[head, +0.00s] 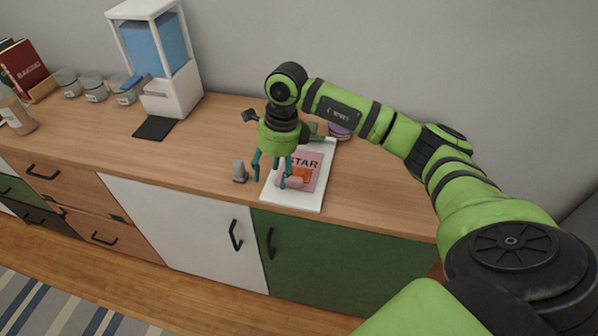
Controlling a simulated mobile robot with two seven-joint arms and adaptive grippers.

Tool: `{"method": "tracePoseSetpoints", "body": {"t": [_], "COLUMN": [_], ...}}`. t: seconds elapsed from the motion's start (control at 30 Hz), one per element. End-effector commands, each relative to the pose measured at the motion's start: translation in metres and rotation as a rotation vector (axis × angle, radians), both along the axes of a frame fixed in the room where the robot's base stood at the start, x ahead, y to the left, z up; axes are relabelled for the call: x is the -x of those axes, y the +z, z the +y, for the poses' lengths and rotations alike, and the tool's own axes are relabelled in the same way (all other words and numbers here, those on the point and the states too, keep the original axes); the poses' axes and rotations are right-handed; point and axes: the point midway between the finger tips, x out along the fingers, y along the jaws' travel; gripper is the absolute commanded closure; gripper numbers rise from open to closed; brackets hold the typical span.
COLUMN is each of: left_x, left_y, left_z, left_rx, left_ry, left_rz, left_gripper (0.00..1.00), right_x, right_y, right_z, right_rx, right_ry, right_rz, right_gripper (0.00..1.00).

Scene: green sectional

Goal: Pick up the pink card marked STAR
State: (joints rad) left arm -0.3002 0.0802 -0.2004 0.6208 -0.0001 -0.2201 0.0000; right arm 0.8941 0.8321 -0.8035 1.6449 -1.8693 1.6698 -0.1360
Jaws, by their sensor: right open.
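The pink card marked STAR (311,164) is on a white board (309,201) on the wooden counter. An orange patch shows on the card below its lettering. My right gripper (270,184) is open, fingers pointing down, at the card's left side. One finger overlaps the card's left part in the picture; I cannot tell whether it touches. The gripper and its fingers hide part of the card and of the board. My left gripper is not in view.
A small grey object (239,171) stands just left of the board. A purple item (340,131) is behind it. A water dispenser (177,92), jars (95,90) and a red book (24,68) stand farther left. The counter right of the board is clear.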

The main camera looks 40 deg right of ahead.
Motion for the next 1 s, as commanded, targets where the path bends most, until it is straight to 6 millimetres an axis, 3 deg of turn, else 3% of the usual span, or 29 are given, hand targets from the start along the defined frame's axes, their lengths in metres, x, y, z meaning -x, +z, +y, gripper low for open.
{"method": "tracePoseSetpoints", "body": {"t": [0.03,0.1,0.2,0.7,1.0], "left_x": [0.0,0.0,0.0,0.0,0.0], "left_y": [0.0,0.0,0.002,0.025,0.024], "left_z": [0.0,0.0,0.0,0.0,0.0], "left_rx": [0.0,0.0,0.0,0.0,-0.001], "left_ry": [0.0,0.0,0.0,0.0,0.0], "left_rz": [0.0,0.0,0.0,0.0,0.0], "left_gripper": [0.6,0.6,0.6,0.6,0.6], "right_x": [0.0,0.002,0.004,0.009,0.009], "right_y": [0.005,0.01,0.009,-0.052,-0.058], "right_z": [-0.022,-0.042,-0.054,-0.051,-0.051], "right_rx": [0.076,0.145,0.188,0.188,0.187], "right_ry": [-0.017,-0.033,-0.044,-0.043,-0.042], "right_rz": [0.014,0.033,0.05,0.05,0.047], "right_gripper": [0.44,0.44,0.44,0.44,0.44]}}
